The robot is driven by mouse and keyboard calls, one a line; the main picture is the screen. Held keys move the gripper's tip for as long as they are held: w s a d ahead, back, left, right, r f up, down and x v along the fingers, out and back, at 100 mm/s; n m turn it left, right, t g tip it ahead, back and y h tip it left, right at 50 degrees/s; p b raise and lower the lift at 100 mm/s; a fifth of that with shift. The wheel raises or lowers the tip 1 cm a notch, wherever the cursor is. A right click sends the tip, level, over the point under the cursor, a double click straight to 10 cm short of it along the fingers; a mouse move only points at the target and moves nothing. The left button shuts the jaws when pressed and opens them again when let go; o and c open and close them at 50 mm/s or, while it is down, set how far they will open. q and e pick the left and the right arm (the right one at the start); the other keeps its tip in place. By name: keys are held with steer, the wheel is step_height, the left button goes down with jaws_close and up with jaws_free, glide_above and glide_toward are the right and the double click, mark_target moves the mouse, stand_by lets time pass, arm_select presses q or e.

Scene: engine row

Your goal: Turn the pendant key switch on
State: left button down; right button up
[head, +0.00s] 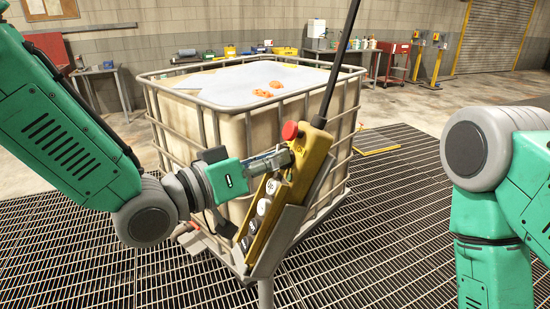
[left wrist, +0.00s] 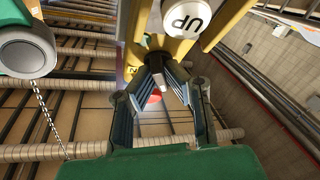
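The yellow pendant (head: 312,160) has a red mushroom button (head: 290,130) and a column of pale round buttons (head: 264,206). It leans in a grey holder on a post. My left gripper (head: 286,158) is at the pendant's face, just below the red button. In the left wrist view, my fingers (left wrist: 159,65) converge at the yellow face beside a button marked UP (left wrist: 186,17). A small pale piece (left wrist: 158,79) shows between the fingertips; it may be the key, and whether they grip it is unclear. The red button (left wrist: 154,97) shows behind the fingers. My right gripper is out of view.
A caged pale tank (head: 190,125) stands close behind the pendant, with orange items (head: 263,92) on top. A dark cable (head: 340,60) rises from the pendant. Grating floor (head: 390,220) lies open to the right. Benches stand along the back wall.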

arm_select(q)
steer(key=shift+f, duration=0.15)
steer(key=shift+f+m+g+h+b, duration=0.1)
steer(key=shift+m+g+h+b, duration=0.35)
steer(key=shift+m+b, duration=0.45)
steer(key=shift+f+m+g+h+b, duration=0.1)
steer(key=shift+m+g+h+b, duration=0.3)
steer(key=shift+m, duration=0.8)
steer(key=m+g+h+b, duration=0.1)
steer(key=m+g+b, duration=0.1)
steer(key=m, duration=0.3)
steer(key=shift+w+g, duration=0.1)
steer(key=shift+g, duration=0.25)
steer(key=m+g, duration=0.1)
steer(key=m, duration=0.2)
steer(key=m+g+b, duration=0.1)
steer(key=m+g, duration=0.1)
steer(key=m, duration=0.1)
steer(key=shift+r+m+g+h, duration=0.1)
steer(key=shift+m+g+h, duration=0.2)
steer(key=shift+h, duration=0.05)
steer(key=shift+m, duration=0.4)
steer(key=c, duration=1.7)
jaws_free()
steer(key=shift+o, duration=0.3)
steer(key=shift+w+d, duration=0.1)
steer(key=shift+d, duration=0.05)
